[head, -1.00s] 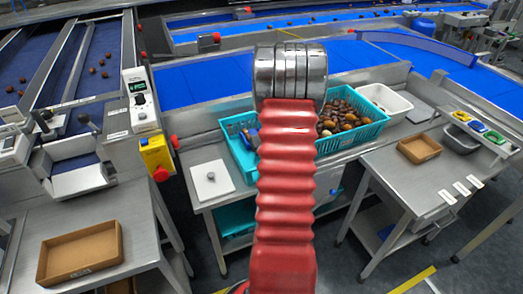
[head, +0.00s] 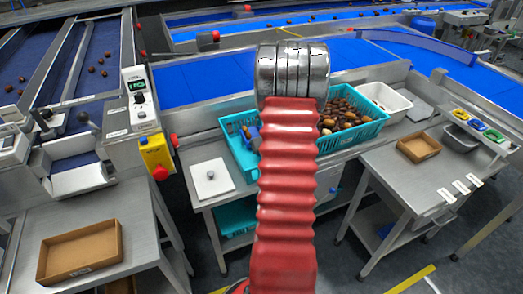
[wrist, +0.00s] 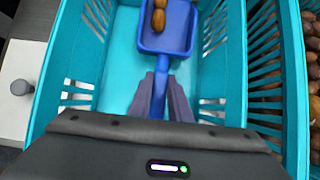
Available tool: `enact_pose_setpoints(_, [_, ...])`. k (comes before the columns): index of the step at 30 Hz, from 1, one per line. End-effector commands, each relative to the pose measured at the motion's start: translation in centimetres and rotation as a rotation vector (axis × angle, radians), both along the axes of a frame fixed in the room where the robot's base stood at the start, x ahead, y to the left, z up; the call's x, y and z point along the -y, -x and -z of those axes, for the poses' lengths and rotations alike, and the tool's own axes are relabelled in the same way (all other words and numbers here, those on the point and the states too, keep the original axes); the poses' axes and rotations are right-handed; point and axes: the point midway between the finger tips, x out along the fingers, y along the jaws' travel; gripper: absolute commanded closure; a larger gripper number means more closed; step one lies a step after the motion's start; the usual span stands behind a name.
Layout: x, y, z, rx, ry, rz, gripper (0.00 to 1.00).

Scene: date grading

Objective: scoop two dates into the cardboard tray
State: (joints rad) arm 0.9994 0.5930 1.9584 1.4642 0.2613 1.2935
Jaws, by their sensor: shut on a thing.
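My gripper (wrist: 161,90) is shut on the handle of a blue scoop (wrist: 166,45) in the wrist view. Two brown dates (wrist: 158,20) lie in the scoop's pan, one partly cut off by the top edge. The scoop is over or in a teal crate (wrist: 40,100) with a bare floor; its exact height I cannot tell. In the head view my red arm hides the gripper, and a bit of the blue scoop (head: 252,134) shows to its left. A brown cardboard tray (head: 80,272) sits on the left steel table, empty. A smaller brown tray (head: 418,155) sits on the right table.
A second teal crate (head: 362,135), full of dates (head: 342,112), stands right of the first. A white tub (head: 385,103) is beyond it. A white board (head: 212,180) lies left of the crates. A blue conveyor (head: 215,80) runs behind.

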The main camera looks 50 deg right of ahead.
Motion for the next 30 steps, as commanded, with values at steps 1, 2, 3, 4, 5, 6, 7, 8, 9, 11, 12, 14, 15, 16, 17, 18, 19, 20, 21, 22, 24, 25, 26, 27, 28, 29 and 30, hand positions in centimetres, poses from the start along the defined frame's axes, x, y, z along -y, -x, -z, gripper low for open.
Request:
enact_pose_setpoints(1, [0.0,0.0,0.0,0.001,0.001,0.000,1.00])
enact_pose_setpoints(2, [0.0,0.0,0.0,0.001,0.001,0.000,1.00])
enact_pose_setpoints(3, [0.0,0.0,0.0,0.001,0.001,0.000,1.00])
enact_pose_setpoints(4, [0.0,0.0,0.0,0.001,0.001,0.000,1.00])
enact_pose_setpoints(5, [0.0,0.0,0.0,0.001,0.001,0.000,1.00])
enact_pose_setpoints(6, [0.0,0.0,0.0,0.001,0.001,0.000,1.00])
enact_pose_setpoints(7, [0.0,0.0,0.0,0.001,0.001,0.000,1.00])
enact_pose_setpoints(8, [0.0,0.0,0.0,0.001,0.001,0.000,1.00])
enact_pose_setpoints(9, [0.0,0.0,0.0,0.001,0.001,0.000,1.00])
enact_pose_setpoints(11, [0.0,0.0,0.0,0.001,0.001,0.000,1.00])
enact_pose_setpoints(12, [0.0,0.0,-0.1,0.001,0.001,0.000,1.00])
enact_pose_setpoints(14, [0.0,0.0,-0.1,0.001,0.001,0.000,1.00])
enact_pose_setpoints(15, [0.0,0.0,-0.1,0.001,0.001,0.000,1.00])
enact_pose_setpoints(16, [0.0,0.0,-0.1,0.001,0.001,0.000,1.00])
enact_pose_setpoints(17, [0.0,0.0,-0.1,0.001,0.001,-0.001,1.00])
enact_pose_setpoints(18, [0.0,0.0,-0.2,0.001,0.001,-0.001,1.00])
enact_pose_setpoints(19, [0.0,0.0,-0.2,0.000,0.001,-0.002,1.00])
enact_pose_setpoints(20, [0.0,0.0,-0.3,0.000,0.002,-0.002,1.00])
enact_pose_setpoints(21, [0.0,-0.1,-0.5,0.001,0.002,-0.002,1.00])
enact_pose_setpoints(22, [0.1,-0.1,-0.6,0.001,0.002,-0.001,1.00])
enact_pose_setpoints(24, [0.1,-0.1,-0.9,0.002,0.003,-0.002,1.00])
enact_pose_setpoints(25, [0.1,-0.1,-1.1,0.002,0.002,-0.001,1.00])
enact_pose_setpoints(26, [0.1,-0.1,-1.2,0.002,0.002,-0.002,1.00])
enact_pose_setpoints(27, [0.1,-0.1,-1.3,0.002,0.001,-0.002,1.00])
enact_pose_setpoints(28, [0.1,-0.1,-1.5,0.002,0.001,-0.001,1.00])
enact_pose_setpoints(29, [0.0,-0.1,-1.6,0.002,0.001,-0.001,1.00])
enact_pose_setpoints(30, [0.0,-0.1,-1.7,0.002,0.001,-0.002,1.00])
